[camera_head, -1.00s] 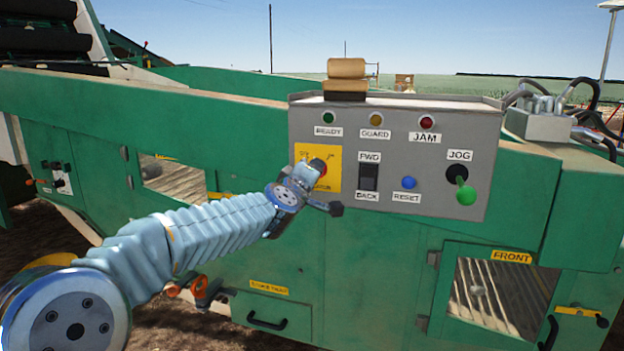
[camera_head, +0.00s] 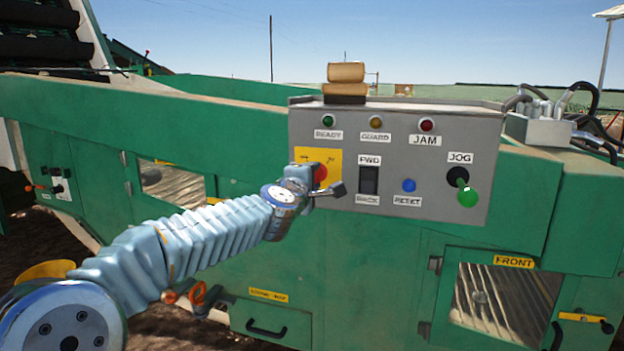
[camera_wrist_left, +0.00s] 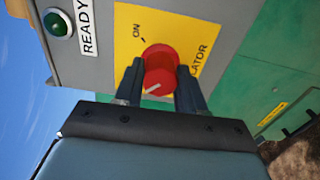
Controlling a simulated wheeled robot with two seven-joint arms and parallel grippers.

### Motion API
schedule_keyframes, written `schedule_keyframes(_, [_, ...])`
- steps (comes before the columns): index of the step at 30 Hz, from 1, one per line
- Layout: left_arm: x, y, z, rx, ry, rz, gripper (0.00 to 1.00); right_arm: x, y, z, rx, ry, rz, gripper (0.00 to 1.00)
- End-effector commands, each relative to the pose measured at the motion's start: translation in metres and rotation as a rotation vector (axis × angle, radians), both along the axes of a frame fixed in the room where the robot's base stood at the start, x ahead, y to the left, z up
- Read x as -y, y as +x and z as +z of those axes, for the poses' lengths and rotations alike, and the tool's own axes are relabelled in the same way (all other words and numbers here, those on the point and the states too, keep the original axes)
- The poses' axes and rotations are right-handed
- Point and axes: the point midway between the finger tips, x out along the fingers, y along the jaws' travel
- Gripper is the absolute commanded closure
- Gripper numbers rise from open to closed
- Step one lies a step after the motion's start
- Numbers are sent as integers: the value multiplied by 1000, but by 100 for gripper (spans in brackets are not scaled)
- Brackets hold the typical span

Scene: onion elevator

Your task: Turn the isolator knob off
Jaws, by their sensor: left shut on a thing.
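The red isolator knob (camera_wrist_left: 159,70) sits on a yellow plate (camera_wrist_left: 208,31) in the left wrist view, with "ON" and part of "ISOLATOR" readable. A pale line marks the knob's face. My left gripper (camera_wrist_left: 160,82) has its two dark fingers on either side of the knob and is shut on it. In the head view the knob (camera_head: 320,172) shows partly behind my left gripper (camera_head: 312,180), and the yellow plate (camera_head: 333,158) is partly covered. My right gripper is not in view.
The grey panel (camera_head: 430,150) also carries a black rocker switch (camera_head: 368,180), a blue reset button (camera_head: 408,185) and a green-tipped jog lever (camera_head: 466,196). Three lamps line its top. Green machine walls surround it.

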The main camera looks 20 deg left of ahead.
Motion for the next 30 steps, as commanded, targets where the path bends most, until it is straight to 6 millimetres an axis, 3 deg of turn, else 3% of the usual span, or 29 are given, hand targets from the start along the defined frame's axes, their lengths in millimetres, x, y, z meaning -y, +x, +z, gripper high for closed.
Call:
schedule_keyframes(9, [0, 0, -2, -3, -4, 0, 91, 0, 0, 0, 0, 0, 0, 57])
schedule_keyframes(10, [0, 0, -2, -3, -4, 0, 58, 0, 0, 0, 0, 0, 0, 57])
schedule_keyframes(15, [0, 0, -1, -2, -3, 0, 36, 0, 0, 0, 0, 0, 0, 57])
schedule_keyframes(24, [0, -3, -1, -1, -2, 0, 36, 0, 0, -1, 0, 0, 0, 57])
schedule_keyframes(30, [-1, -34, 0, 1, -2, -1, 36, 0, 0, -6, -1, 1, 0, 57])
